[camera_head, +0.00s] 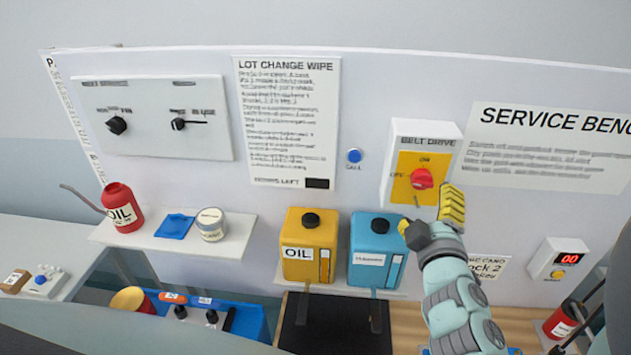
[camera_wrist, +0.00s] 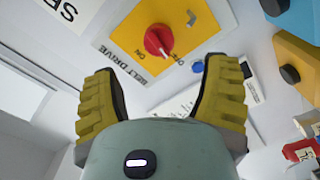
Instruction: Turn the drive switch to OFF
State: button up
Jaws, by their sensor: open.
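The drive switch is a red rotary knob (camera_head: 421,178) on a yellow plate, on a white box headed BELT DRIVE on the wall panel. ON is printed above the knob and OFF to its left in the head view. In the wrist view the red knob (camera_wrist: 159,41) shows at the top middle, beyond the fingertips. In the wrist view my gripper (camera_wrist: 161,75) is open, with the knob roughly between the finger directions, not touching.
A yellow oil can (camera_head: 297,262) and a blue can (camera_head: 363,272) stand on a shelf left of my arm. A blue call button (camera_head: 354,155) is left of the box. A small box with a red display (camera_head: 555,258) is at lower right.

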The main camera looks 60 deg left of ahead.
aim_at(421, 187)
jog(key=shift+v, duration=2.1)
jog(key=shift+s, duration=0.1)
jog(key=s+a+m+g+y+p, duration=0.15)
jog(key=s+m+p, duration=0.25)
jog(key=m, duration=0.5)
jog(key=w+a+m+p, duration=0.1)
jog(key=w+a+m, duration=0.1)
jog(key=w+m, duration=0.2)
jog(key=w+a+m+t+h+p, duration=0.1)
jog(key=w+a+m+p, duration=0.1)
jog(key=w+a+m, duration=0.1)
jog(key=w+a+m+p, duration=0.2)
jog(key=w+a+m, duration=0.1)
jog(key=w+m, duration=0.1)
jog(key=shift+w+f+m+t+h, duration=0.1)
jog(key=shift+w+m+t+h, duration=0.2)
jog(key=shift+w, duration=0.15)
jog(key=shift+c, duration=0.2)
